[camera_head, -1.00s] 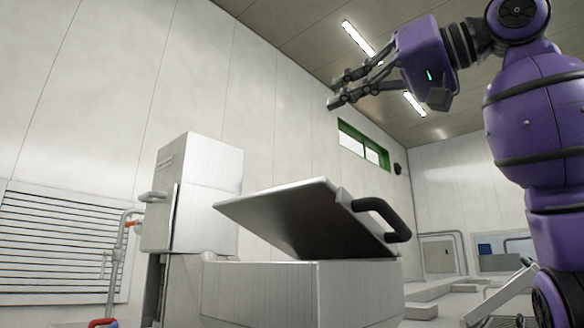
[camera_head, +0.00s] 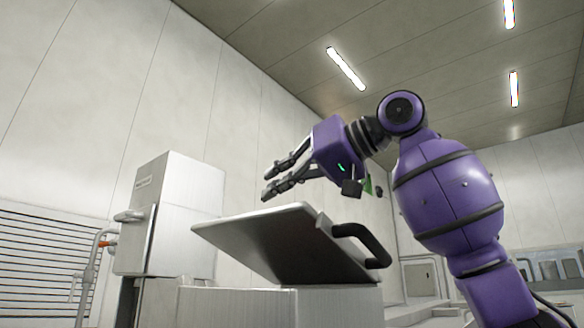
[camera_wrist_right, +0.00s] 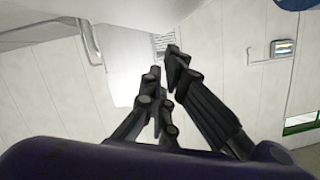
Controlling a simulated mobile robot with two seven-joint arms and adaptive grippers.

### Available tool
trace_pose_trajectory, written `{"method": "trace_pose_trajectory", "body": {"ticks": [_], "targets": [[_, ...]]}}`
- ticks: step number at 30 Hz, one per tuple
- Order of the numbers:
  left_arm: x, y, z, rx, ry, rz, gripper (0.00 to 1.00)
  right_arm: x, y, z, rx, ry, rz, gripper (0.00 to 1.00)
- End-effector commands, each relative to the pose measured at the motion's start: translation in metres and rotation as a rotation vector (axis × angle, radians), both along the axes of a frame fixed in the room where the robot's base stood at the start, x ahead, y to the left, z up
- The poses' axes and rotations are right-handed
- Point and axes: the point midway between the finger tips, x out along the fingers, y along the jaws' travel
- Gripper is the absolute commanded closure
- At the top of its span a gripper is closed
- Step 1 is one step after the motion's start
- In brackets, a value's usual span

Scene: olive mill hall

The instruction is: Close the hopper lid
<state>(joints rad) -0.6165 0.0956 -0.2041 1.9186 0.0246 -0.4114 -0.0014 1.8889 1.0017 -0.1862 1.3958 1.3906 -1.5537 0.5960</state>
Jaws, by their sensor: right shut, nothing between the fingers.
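The hopper lid (camera_head: 283,247) is a flat metal panel in the head view. It stands tilted open above the pale metal hopper (camera_head: 290,308), with its dark underside showing. A thick black handle (camera_head: 372,243) is on its right side. My right gripper (camera_head: 268,186) is above the lid's raised upper edge, with its fingers pointing left and slightly down. It appears apart from the lid, though the depth gap is hard to judge. In the wrist view its black fingers (camera_wrist_right: 163,62) are close together and hold nothing. My left gripper is not in view.
A tall white cabinet (camera_head: 180,215) with a handle stands left behind the hopper. A pipe (camera_head: 88,270) and a slatted wall grille (camera_head: 40,255) are further left. Low pale structures (camera_head: 425,305) lie to the right. The space above the lid is open.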

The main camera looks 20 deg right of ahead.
Motion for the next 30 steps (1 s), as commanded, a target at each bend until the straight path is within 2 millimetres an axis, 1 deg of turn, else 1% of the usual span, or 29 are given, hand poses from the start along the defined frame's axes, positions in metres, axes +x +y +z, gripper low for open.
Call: {"method": "trace_pose_trajectory", "body": {"ticks": [2,6,17,20,23,30], "targets": [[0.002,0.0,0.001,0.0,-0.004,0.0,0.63,-0.002,0.002,-0.008,-0.001,0.0,-0.001,1.0],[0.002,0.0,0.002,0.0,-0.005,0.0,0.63,-0.004,0.005,-0.015,0.001,-0.001,0.0,1.0],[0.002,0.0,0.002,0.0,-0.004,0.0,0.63,-0.005,0.005,-0.016,0.001,-0.001,0.001,1.0],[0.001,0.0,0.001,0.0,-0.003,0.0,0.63,-0.006,0.007,-0.021,-0.016,-0.012,-0.001,1.0],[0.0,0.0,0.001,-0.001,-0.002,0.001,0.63,-0.009,0.014,-0.036,-0.061,-0.04,-0.001,1.0],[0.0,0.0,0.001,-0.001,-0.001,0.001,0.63,-0.021,0.031,-0.092,-0.226,-0.147,-0.001,1.0]]}}
